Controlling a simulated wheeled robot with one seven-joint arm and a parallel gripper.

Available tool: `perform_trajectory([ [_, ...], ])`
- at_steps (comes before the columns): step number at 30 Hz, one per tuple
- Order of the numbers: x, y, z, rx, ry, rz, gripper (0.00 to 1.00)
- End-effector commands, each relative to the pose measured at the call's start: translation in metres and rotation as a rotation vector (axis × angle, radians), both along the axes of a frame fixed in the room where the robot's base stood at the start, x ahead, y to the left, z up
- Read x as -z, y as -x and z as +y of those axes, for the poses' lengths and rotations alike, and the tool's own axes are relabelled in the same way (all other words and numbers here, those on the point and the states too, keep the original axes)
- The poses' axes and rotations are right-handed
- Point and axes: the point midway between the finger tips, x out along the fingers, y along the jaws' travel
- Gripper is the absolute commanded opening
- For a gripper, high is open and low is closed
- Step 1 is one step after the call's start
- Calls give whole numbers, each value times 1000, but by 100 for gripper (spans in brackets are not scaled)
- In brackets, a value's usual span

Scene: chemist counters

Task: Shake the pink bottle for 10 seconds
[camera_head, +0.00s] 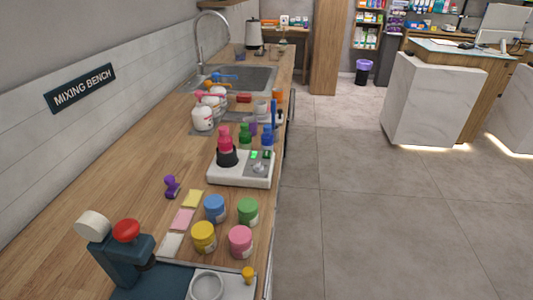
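A pink bottle (224,138) stands upright on the black cup-shaped top (227,157) of a white device on the wooden mixing bench. The device (226,175) has a grey panel with small green lights on its right side. The lower end of the bottle is hidden in or behind the black top. My gripper is not in view.
Green (245,135) and blue (267,140) bottles stand close behind the device. Yellow (203,238), blue (214,209), green (247,211) and pink (240,242) jars stand in front. A teal press (120,250) is nearest. Open floor (350,220) lies to the right.

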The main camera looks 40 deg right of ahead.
Motion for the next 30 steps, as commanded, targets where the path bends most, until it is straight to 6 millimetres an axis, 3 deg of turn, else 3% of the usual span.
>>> perform_trajectory([
  [1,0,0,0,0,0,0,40],
  [7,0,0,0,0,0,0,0],
  [30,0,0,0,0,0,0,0],
])
